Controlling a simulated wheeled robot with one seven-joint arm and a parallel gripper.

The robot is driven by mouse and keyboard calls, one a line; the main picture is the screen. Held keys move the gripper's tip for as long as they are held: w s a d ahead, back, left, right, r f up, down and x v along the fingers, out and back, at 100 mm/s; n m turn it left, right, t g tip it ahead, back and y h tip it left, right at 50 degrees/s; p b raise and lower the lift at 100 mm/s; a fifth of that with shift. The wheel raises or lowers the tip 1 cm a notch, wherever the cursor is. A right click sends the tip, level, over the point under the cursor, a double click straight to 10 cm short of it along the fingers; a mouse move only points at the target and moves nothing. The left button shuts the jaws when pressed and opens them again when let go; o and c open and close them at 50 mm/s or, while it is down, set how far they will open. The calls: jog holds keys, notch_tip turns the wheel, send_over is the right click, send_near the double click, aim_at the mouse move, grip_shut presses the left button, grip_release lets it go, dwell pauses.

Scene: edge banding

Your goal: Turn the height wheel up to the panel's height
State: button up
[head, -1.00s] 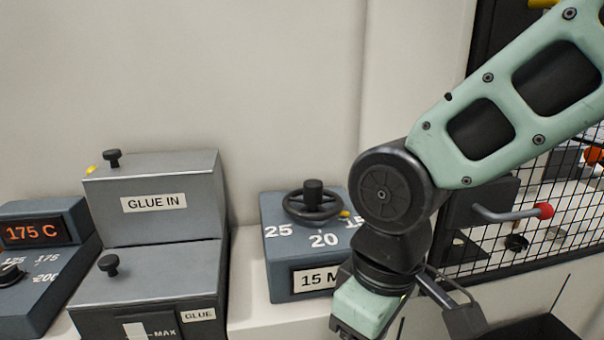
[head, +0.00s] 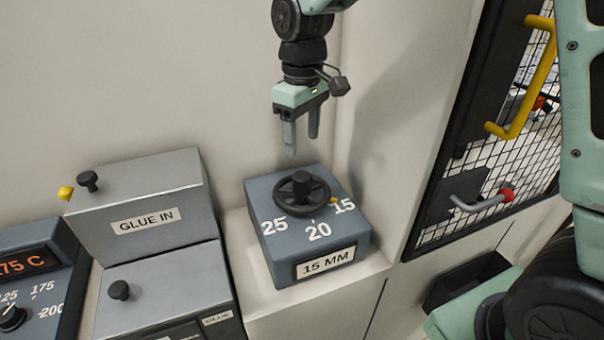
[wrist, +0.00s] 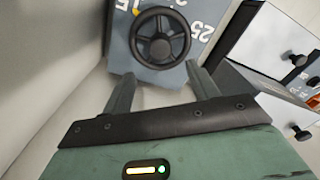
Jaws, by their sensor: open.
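The height wheel (head: 301,190) is a black handwheel with a central knob on top of a blue-grey box (head: 280,250). The box top is marked 25, 20 and 15, and a yellow pointer (head: 335,200) sits by the 15. The front label (head: 326,262) reads 15 MM. My gripper (head: 301,145) is open and empty, pointing down above the back of the box, apart from the wheel. In the wrist view the wheel (wrist: 160,38) lies beyond the fingertips of my gripper (wrist: 163,82), with the yellow pointer at its left by the 15. The panel is not recognisable in view.
A grey glue unit (head: 150,215) with black knobs stands left of the box. A temperature box (head: 30,265) is at far left. At right are a mesh guard (head: 480,180), a yellow handle (head: 525,85) and a red-tipped lever (head: 485,200). A wall rises behind.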

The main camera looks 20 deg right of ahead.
aim_at(302, 175)
notch_tip(302, 175, down, 11)
jog(key=shift+f+p, duration=0.15)
jog(key=shift+p, duration=1.1)
jog(key=c, duration=1)
